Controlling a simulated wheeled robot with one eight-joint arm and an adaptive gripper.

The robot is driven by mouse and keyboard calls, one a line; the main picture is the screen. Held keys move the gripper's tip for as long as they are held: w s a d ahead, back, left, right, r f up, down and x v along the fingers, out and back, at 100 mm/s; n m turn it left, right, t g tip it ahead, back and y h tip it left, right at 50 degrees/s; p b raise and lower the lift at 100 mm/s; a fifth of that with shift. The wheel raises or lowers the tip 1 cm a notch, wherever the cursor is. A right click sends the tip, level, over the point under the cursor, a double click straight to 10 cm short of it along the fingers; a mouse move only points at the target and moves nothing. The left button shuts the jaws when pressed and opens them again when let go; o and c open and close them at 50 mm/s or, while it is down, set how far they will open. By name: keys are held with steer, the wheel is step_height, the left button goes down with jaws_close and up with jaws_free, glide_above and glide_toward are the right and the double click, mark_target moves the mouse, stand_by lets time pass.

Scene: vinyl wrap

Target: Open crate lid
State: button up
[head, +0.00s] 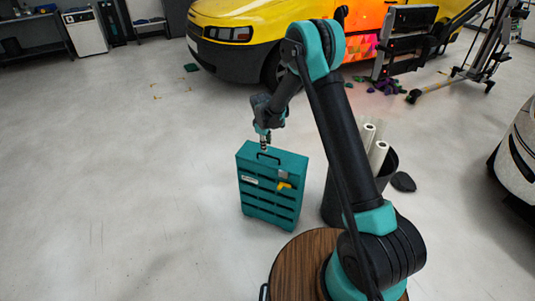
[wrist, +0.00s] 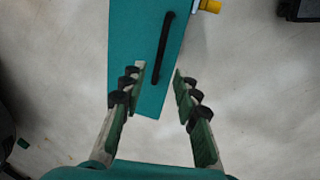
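The teal crate (head: 272,186) stands upright on the floor in the middle of the head view. Its top face, taken here as the lid (wrist: 135,50), carries a black bar handle (wrist: 163,48). The handle also shows in the head view (head: 268,157). My gripper (wrist: 158,78) is open and empty above the crate's top in the wrist view. Its fingers are spread, one over the teal top and one beyond its right edge over the floor. The near end of the handle lies just ahead of the fingertips. Contact with the crate cannot be told.
A yellow clip (wrist: 210,5) sticks out from the crate's side. A dark bin (head: 333,200) with white rolls (head: 378,155) stands just right of the crate. A yellow van (head: 240,40) is behind. The floor (head: 120,190) left of the crate is clear.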

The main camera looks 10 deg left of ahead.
mark_target(268, 156)
steer(key=f, duration=0.2)
steer(key=w+f, duration=0.1)
steer(key=f, duration=0.4)
steer(key=shift+w+d, duration=0.15)
steer(key=shift+d, duration=0.1)
jaws_close()
